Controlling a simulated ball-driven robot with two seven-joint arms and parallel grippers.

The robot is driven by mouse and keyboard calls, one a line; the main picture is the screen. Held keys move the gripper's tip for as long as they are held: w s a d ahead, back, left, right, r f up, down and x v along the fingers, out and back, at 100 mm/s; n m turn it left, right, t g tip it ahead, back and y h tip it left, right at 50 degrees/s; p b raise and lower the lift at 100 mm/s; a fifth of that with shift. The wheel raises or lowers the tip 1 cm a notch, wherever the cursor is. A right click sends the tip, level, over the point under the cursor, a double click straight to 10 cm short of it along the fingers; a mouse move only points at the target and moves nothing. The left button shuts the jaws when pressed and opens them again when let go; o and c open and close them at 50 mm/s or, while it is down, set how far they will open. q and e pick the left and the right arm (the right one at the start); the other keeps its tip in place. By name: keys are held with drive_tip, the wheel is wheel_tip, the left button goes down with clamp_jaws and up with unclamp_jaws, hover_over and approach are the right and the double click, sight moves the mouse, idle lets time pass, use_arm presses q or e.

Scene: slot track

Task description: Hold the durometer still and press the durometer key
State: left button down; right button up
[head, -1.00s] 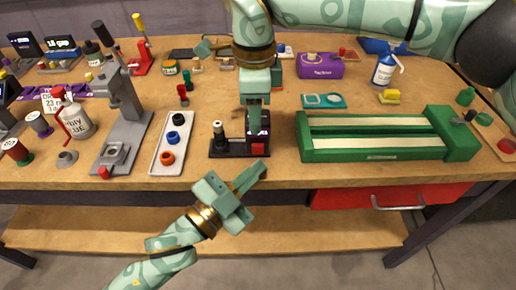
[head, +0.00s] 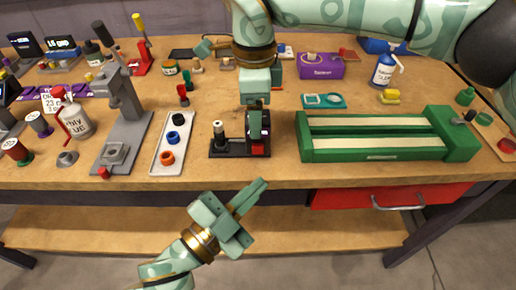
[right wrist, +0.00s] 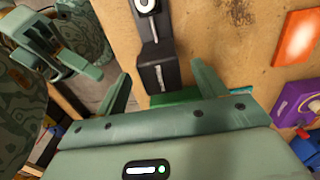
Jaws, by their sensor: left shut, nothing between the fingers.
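What looks like the durometer, a black-based device (head: 228,153) with a pale-tipped post and a red block (head: 258,149), stands near the table's front edge in the head view. My right gripper (head: 255,125) hangs over its right part and hides some of it. In the right wrist view the right fingers (right wrist: 160,88) are apart, with a black piece bearing a white round mark (right wrist: 155,60) beyond them. I cannot tell which part is the key. My left gripper (head: 252,196) is shut and empty, in front of the table edge, apart from the device.
A grey tray with rings (head: 155,157) and a grey stand (head: 122,130) are left of the device. A green slotted track (head: 390,157) is close on its right. A teal case (head: 323,101) lies behind. The table's front strip is clear.

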wheel_tip(320, 180, up, 12)
idle(0.5)
